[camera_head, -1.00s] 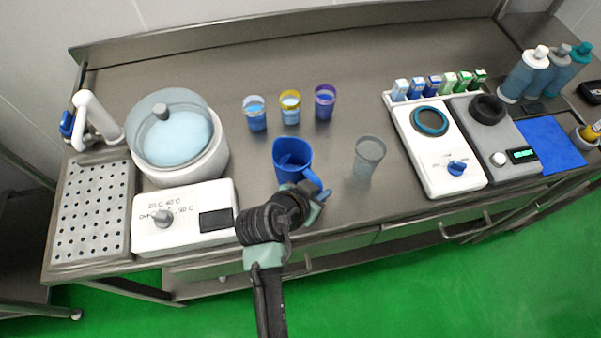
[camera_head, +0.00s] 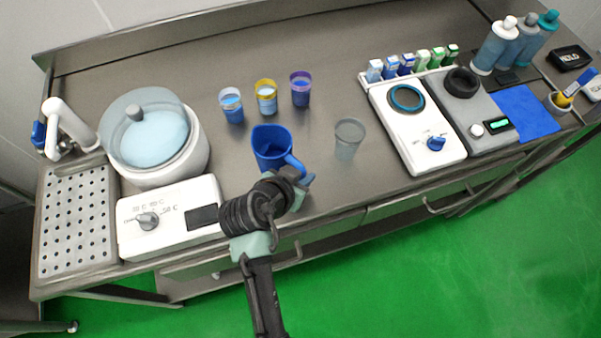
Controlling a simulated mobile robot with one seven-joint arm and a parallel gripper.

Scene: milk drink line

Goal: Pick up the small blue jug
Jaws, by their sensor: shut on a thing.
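The small blue jug (camera_head: 271,146) stands upright near the front edge of the steel counter, or just above it; I cannot tell whether its base touches. Its handle points toward the front right. My gripper (camera_head: 299,177) is at the handle, on the jug's near right side, and is shut on it. The fingertips are small and partly hidden by the wrist. The inside of the jug looks blue and I see nothing else in it.
A grey translucent cup (camera_head: 348,139) stands right of the jug. Three coloured cups (camera_head: 266,97) stand behind it. A white heater with a lidded pot (camera_head: 160,140) is on the left. The counter's centre back is clear.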

